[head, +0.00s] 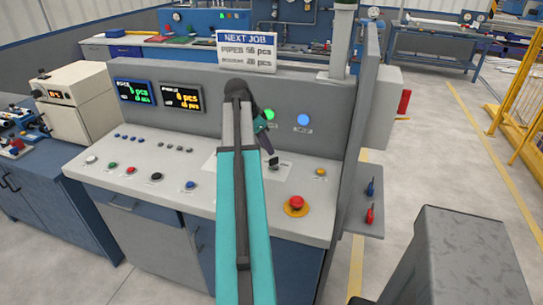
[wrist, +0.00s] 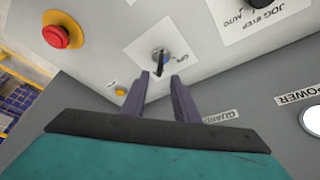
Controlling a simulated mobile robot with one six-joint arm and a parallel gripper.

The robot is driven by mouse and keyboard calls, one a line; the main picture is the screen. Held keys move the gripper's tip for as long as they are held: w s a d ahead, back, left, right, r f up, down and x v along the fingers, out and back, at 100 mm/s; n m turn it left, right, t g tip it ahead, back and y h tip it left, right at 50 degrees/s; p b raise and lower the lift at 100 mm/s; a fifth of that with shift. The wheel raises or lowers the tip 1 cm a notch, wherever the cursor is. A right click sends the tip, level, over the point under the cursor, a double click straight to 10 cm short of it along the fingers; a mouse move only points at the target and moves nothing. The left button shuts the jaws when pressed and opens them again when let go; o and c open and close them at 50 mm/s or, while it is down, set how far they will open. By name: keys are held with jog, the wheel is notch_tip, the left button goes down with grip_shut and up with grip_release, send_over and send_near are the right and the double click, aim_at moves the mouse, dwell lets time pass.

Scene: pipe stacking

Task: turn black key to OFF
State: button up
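In the head view the key (head: 273,162) is small and dark, just below the fingertips. My gripper (wrist: 161,75) has two purple fingers, open, with a gap and nothing between them. The key lies just beyond the gap in the wrist view; I cannot tell the exact distance. In the head view my gripper (head: 269,151) points down at the panel.
A red emergency button on a yellow base (head: 296,205) and a yellow button (head: 320,172) sit right of the key. A black selector (wrist: 262,3) marked JOG, STEP, AUTO is nearby. The upright back panel (head: 215,118) carries lit green and blue lamps.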

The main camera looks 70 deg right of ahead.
aim_at(272, 159)
jog(key=shift+p+x, duration=0.7)
jog(key=shift+x, duration=2.65)
jog(key=shift+c, duration=0.2)
grip_shut()
